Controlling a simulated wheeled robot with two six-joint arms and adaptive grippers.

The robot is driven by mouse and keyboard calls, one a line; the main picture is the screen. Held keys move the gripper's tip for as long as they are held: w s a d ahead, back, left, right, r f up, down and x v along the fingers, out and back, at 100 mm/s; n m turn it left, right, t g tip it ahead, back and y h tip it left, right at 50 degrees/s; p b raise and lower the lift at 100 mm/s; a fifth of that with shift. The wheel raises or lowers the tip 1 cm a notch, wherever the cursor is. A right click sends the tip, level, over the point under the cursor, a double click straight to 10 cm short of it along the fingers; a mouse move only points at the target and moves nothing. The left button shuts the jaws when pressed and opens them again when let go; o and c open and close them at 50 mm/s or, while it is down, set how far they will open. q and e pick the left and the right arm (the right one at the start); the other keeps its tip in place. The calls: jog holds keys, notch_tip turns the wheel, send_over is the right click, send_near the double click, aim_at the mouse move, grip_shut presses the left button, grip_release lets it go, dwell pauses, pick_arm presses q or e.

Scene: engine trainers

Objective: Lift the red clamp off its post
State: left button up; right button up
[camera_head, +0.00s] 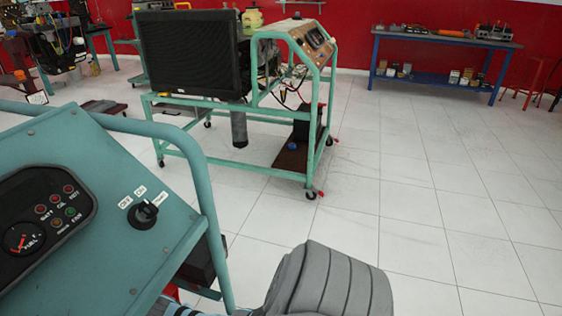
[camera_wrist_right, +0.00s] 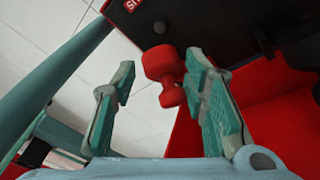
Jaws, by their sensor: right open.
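The red clamp (camera_wrist_right: 165,72) shows in the right wrist view as a rounded red piece with a narrower lower end, beside a dark box. My right gripper (camera_wrist_right: 161,65) is open, with its two teal-padded fingers on either side of the clamp. The clamp lies closer to the right-hand finger in the picture; whether they touch I cannot tell. The post under the clamp is hidden. The clamp is not clearly visible in the head view. My left gripper is in neither view.
The dark box (camera_wrist_right: 215,20) with a red label fills the top of the wrist view, and a red surface (camera_wrist_right: 280,115) lies at right. In the head view, a teal control panel (camera_head: 100,190) with tube rails stands close at left.

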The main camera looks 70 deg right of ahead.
pick_arm(q)
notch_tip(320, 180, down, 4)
jog(key=b, duration=0.3)
pick_arm(e)
jog(key=f, duration=0.1)
jog(key=s+f+t, duration=0.2)
jog(key=shift+s+f, duration=0.25)
jog(key=shift+f, duration=0.15)
jog(key=p+v, duration=1)
jog(key=v, duration=0.6)
pick_arm(q)
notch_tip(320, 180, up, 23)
jog(key=p, duration=1.3)
pick_arm(e)
jog(key=s+a+f+n+y, duration=0.1)
jog(key=s+f+n, duration=0.3)
jog(key=s, duration=0.8)
jog(key=s+a+f+n+g+y, duration=0.1)
jog(key=s+f+n, duration=0.3)
jog(key=s, duration=0.8)
jog(key=shift+a+f, duration=0.15)
jog(key=shift+f, duration=0.35)
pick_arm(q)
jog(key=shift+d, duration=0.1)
pick_arm(e)
jog(key=shift+s, duration=0.15)
